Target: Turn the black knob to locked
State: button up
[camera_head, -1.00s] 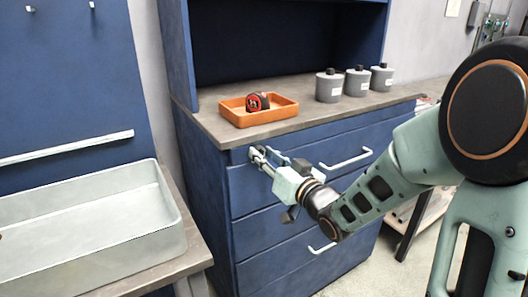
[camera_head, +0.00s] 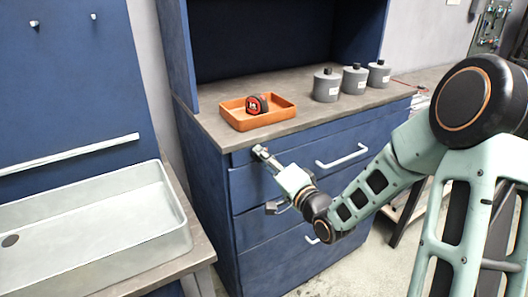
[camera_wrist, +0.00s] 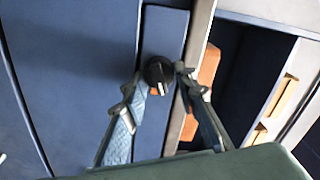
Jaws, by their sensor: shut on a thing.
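The black knob (camera_wrist: 157,72) sits on the blue drawer front in the wrist view, near the cabinet's worktop edge. A pale mark on it points toward the bottom of that picture. My gripper (camera_wrist: 160,76) has one finger on each side of the knob and is shut on it. In the head view my gripper (camera_head: 260,152) is at the upper left of the top drawer front (camera_head: 300,158). There the knob is hidden by the gripper. The lock's position labels cannot be made out.
An orange tray (camera_head: 236,120) with a red and black tape measure (camera_head: 257,104) stands on the worktop above. A drawer handle (camera_head: 342,157) sticks out right of my gripper. A pale sink basin (camera_head: 95,225) is at the left.

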jog(key=shift+f+m+p, duration=0.1)
jog(key=shift+m+p, duration=1.3)
jog(key=shift+m, duration=0.9)
jog(key=o, duration=1.1)
jog(key=v, duration=0.7)
jog(key=shift+s+d, duration=0.15)
jog(key=shift+s, duration=0.1)
